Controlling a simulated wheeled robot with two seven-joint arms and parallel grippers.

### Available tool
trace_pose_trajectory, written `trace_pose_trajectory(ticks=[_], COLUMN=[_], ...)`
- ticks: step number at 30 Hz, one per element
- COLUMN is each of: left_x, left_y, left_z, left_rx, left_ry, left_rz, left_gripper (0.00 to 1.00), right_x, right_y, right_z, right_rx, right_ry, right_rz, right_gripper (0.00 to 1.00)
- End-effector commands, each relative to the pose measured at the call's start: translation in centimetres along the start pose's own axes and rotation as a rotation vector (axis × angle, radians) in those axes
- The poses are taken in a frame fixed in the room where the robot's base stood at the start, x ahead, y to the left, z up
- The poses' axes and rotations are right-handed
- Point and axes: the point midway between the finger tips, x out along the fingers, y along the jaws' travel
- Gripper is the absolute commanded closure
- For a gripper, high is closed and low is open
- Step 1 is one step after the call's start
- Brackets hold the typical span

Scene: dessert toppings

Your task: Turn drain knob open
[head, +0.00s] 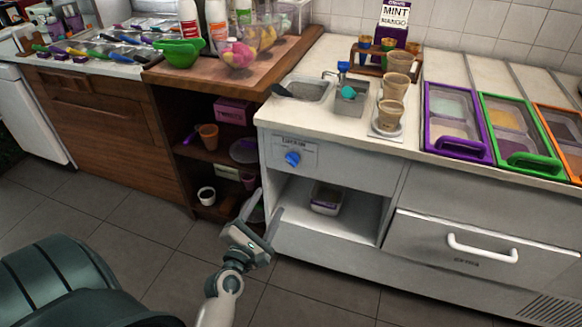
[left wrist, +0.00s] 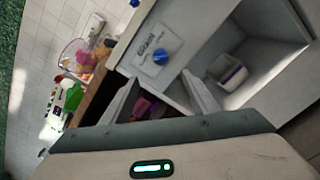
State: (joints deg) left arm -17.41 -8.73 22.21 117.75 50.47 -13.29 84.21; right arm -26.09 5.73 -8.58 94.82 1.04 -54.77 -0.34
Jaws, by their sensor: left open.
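The blue drain knob (head: 292,159) sits on a light label panel on the front of the white counter, below the small sinks. It also shows in the left wrist view (left wrist: 160,57), beyond my fingers. My left gripper (head: 265,213) is open and empty, below and a little left of the knob, apart from it. Its two fingers (left wrist: 160,98) also show spread apart in the left wrist view, with the knob above the gap between them. My right gripper is in neither view.
An open cubby under the knob holds a white tub (head: 326,199). Left of it, a wooden shelf unit (head: 165,150) holds cups and boxes. A drawer with a white handle (head: 482,250) is to the right. Metal sinks (head: 306,90) and stacked cups (head: 391,113) are on the countertop.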

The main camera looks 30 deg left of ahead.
Motion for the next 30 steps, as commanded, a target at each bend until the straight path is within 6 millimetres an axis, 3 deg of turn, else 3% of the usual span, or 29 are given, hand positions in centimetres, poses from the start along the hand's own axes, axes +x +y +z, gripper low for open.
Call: trace_pose_trajectory(ticks=[8, 17, 30], left_x=[1.5, 5.6, 12.7], left_y=[0.0, -0.1, -0.2], left_z=[0.0, 0.0, -0.2], left_rx=[0.000, 0.001, 0.002], left_ry=[-0.001, -0.002, -0.001], left_rz=[0.001, 0.001, 0.000], left_gripper=[0.45, 0.45, 0.45], right_x=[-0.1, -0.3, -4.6], right_y=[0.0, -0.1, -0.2], right_z=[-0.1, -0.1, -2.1], right_rx=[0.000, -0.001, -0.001], right_ry=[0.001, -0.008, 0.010], right_rz=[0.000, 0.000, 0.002], right_gripper=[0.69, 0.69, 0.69])
